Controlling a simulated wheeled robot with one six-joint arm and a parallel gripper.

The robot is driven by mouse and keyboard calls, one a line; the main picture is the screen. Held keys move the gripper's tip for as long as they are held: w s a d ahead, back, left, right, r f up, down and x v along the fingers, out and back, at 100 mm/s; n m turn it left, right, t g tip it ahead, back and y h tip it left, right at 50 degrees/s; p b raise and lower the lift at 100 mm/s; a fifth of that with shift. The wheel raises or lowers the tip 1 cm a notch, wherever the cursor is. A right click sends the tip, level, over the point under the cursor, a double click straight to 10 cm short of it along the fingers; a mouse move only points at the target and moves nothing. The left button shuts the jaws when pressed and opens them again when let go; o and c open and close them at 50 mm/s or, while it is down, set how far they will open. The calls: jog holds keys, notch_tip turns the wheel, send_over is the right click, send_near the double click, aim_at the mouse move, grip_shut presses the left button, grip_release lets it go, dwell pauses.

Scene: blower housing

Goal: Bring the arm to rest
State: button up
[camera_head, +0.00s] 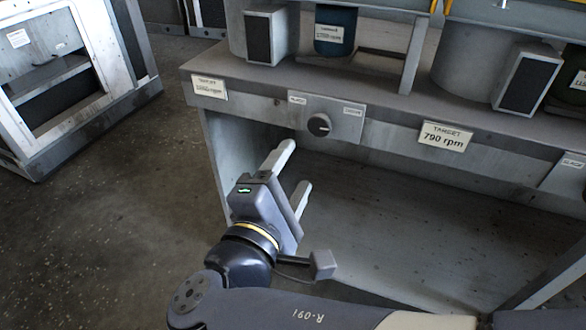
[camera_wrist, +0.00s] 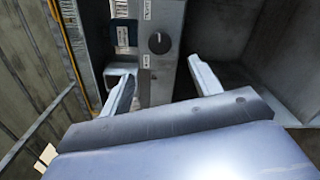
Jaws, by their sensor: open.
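My gripper (camera_head: 290,171) is open and empty, with its two fingers spread apart. It hangs in front of the grey blower housing bench (camera_head: 390,125), below and a little left of the black knob (camera_head: 319,125). In the wrist view my gripper (camera_wrist: 163,82) has one finger at the left and one at the right, and the knob (camera_wrist: 159,43) shows beyond them, between the two. No contact with the knob shows. My arm reaches in from the bottom of the head view.
Placards reading "TARGET" (camera_head: 209,87) and "TARGET 790 rpm" (camera_head: 445,134) hang on the bench front. Grey boxes (camera_head: 265,35) and a blue canister (camera_head: 335,30) stand on top. A metal cabinet (camera_head: 62,85) stands at left. The floor (camera_head: 110,230) between is clear.

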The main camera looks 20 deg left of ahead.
aim_at(318, 128)
jog(key=shift+w, duration=0.1)
jog(key=w, duration=0.3)
jog(key=w+b, duration=0.1)
jog(key=w, duration=0.2)
jog(key=w+b, duration=0.1)
jog(key=w, duration=0.1)
jog(key=shift+w+d+f, duration=0.1)
jog(key=shift+w+d, duration=0.3)
jog(key=shift+w, duration=0.95)
